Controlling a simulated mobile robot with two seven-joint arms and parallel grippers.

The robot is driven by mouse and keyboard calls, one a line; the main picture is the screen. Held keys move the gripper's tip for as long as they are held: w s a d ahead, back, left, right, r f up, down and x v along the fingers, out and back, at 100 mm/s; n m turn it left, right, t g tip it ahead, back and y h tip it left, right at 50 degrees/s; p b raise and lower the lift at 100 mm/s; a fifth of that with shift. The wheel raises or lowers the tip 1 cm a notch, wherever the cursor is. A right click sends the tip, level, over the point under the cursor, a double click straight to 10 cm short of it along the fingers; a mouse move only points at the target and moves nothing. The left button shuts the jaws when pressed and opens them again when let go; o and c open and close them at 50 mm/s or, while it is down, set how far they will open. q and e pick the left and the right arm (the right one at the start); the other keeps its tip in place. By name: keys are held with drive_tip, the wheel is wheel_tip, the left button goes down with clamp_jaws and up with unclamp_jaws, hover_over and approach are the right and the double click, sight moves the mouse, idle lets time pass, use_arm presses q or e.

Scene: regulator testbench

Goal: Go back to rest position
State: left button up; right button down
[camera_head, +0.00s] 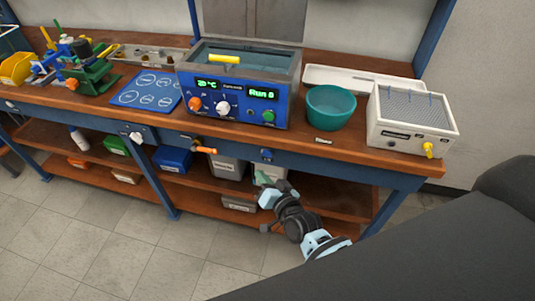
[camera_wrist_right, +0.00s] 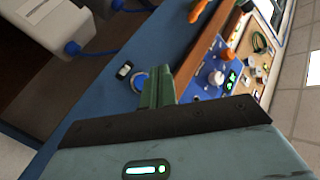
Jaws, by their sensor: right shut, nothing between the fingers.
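My right gripper (camera_head: 264,179) hangs in front of the workbench (camera_head: 330,153), below the height of its top, near the lower shelf. Its green fingers are shut and empty; they also show together in the right wrist view (camera_wrist_right: 157,93), in front of the bench's blue front panel. My right arm comes in from the lower right of the head view. My left gripper is not in view.
On the bench stand a blue water bath (camera_head: 238,85), a teal bowl (camera_head: 330,107) and a white box with a yellow knob (camera_head: 412,120). An orange handle (camera_head: 204,150) sticks out from the bench front. The tiled floor (camera_head: 100,240) is clear.

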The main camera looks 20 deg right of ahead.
drive_tip(key=shift+s, duration=0.1)
idle(0.5)
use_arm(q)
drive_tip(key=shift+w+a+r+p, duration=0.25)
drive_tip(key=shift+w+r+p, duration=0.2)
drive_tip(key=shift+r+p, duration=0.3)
use_arm(e)
drive_tip(key=s+d+f+n+g, duration=0.1)
drive_tip(key=s+f+n+g, duration=0.1)
drive_tip(key=s, duration=0.9)
drive_tip(key=s+d+f+n+g, duration=0.2)
drive_tip(key=s+f, duration=0.2)
drive_tip(key=s, duration=0.7)
drive_tip(key=s+d+f+n+g+h, duration=0.1)
drive_tip(key=s+f+n+g, duration=0.2)
drive_tip(key=s, duration=0.8)
drive_tip(key=shift+s+d+f, duration=0.35)
drive_tip(key=shift+f, duration=0.25)
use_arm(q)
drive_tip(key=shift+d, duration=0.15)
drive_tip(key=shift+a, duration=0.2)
